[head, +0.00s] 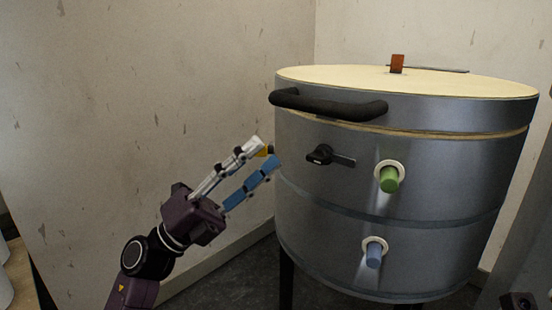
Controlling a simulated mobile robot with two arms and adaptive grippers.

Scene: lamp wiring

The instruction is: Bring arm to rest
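My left arm comes in from the lower left, with a dark purple wrist. My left gripper (268,155) points up and right, with one pale grey finger and one blue finger. A gap shows between the fingers, and a small yellow and black patch shows at the grey finger's tip. I see no clear object held. In the picture the fingertips lie beside the left edge of a grey metal drum (330,225); whether they touch it I cannot tell. My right gripper does not show.
The drum has a pale lid (440,83) with an orange-brown block (397,64), a black bar handle (330,105), a black lever (322,154), a green knob (389,180) and a blue knob (373,256). Plain walls (150,90) stand behind. Dark floor (235,285) is open left of the drum.

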